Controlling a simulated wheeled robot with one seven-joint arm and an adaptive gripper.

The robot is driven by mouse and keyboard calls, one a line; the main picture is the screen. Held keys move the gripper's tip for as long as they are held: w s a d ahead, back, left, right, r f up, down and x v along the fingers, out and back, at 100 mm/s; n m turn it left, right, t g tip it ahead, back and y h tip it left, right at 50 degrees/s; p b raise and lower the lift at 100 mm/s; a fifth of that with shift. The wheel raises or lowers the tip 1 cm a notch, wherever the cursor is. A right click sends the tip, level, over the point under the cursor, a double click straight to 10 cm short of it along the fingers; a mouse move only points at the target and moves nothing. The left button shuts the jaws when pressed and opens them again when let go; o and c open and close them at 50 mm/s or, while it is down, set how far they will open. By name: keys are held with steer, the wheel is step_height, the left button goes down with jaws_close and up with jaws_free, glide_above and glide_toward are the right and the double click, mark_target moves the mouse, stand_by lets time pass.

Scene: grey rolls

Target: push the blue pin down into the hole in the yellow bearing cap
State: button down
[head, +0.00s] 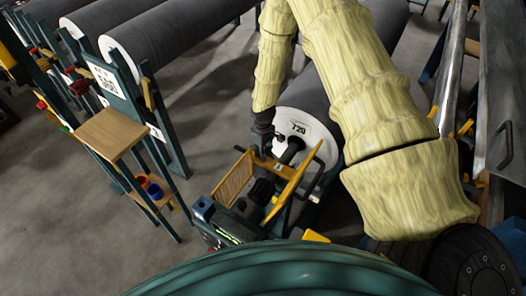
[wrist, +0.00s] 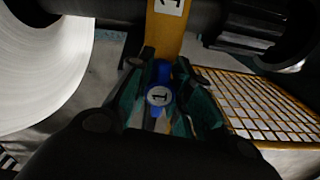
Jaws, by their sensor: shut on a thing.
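In the wrist view the blue pin (wrist: 160,72) has a white round end marked 1, which faces the camera. My gripper (wrist: 163,66) is shut on the pin, with a dark finger on each side. The yellow bearing cap (wrist: 168,32) is a strip with a white label just beyond the pin. The hole is hidden, and I cannot tell whether the pin's far end touches the cap or is in it. In the head view my gripper (head: 264,140) is small and dark above the yellow cap (head: 274,164), beside the roll's end. The pin cannot be made out there.
The grey roll (head: 300,127) marked 720 has a dark shaft beside the cap. A yellow mesh guard (head: 234,178) and a yellow panel (head: 296,180) stand close by. A wooden-topped stand (head: 110,132) with blue and red cups is at left. Open floor lies between.

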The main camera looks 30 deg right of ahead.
steer(key=shift+f+b, duration=0.35)
steer(key=shift+f, duration=0.35)
steer(key=c, duration=1.2)
jaws_free()
steer(key=shift+r, duration=0.15)
step_height(320, 180, up, 12)
steer(key=shift+f, duration=0.15)
steer(key=shift+f, duration=0.1)
